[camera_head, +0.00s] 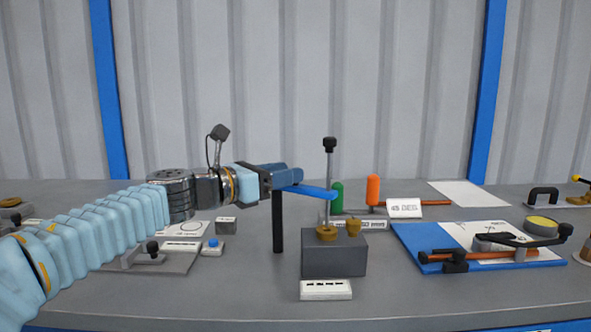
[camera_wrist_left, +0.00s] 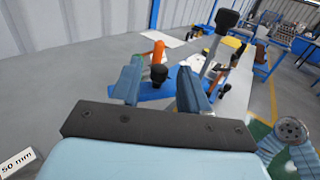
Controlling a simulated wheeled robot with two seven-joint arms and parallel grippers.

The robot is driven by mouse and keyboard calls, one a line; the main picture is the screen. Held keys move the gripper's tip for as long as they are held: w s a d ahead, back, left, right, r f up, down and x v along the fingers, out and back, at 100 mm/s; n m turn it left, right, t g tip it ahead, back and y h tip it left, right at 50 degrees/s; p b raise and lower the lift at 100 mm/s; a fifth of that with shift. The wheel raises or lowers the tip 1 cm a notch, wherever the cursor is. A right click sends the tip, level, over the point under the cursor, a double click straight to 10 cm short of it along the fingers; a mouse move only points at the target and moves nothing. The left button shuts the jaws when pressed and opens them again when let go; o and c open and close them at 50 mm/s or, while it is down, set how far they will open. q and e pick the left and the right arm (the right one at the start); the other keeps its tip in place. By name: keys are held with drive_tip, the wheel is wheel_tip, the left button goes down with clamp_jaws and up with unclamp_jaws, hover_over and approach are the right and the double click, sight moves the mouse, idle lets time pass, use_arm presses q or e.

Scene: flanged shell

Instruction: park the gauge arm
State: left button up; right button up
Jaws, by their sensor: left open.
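The gauge arm looks to be the blue bar (camera_head: 310,191) in the head view, running from my left gripper to an upright rod with a black knob (camera_head: 329,146). The rod stands at a grey block (camera_head: 334,258) with two brass-coloured pieces on top. A black upright post (camera_head: 279,222) shows below the gripper. My left gripper (camera_head: 292,176) is open at the bar's left end. In the left wrist view the bar (camera_wrist_left: 155,92) shows between and beyond the fingers (camera_wrist_left: 160,88); contact cannot be told. My right gripper is not in view.
Green (camera_head: 337,196) and orange (camera_head: 373,190) cylinders stand behind the block. A white label block (camera_head: 325,290) lies in front. A blue board (camera_head: 412,239) with an orange bar and black handles lies to the right. A blue-button box (camera_head: 212,247) sits left.

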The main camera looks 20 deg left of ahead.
use_arm(q)
drive_tip(key=shift+x, duration=1.65)
drive_tip(key=shift+c, duration=0.3)
clamp_jaws()
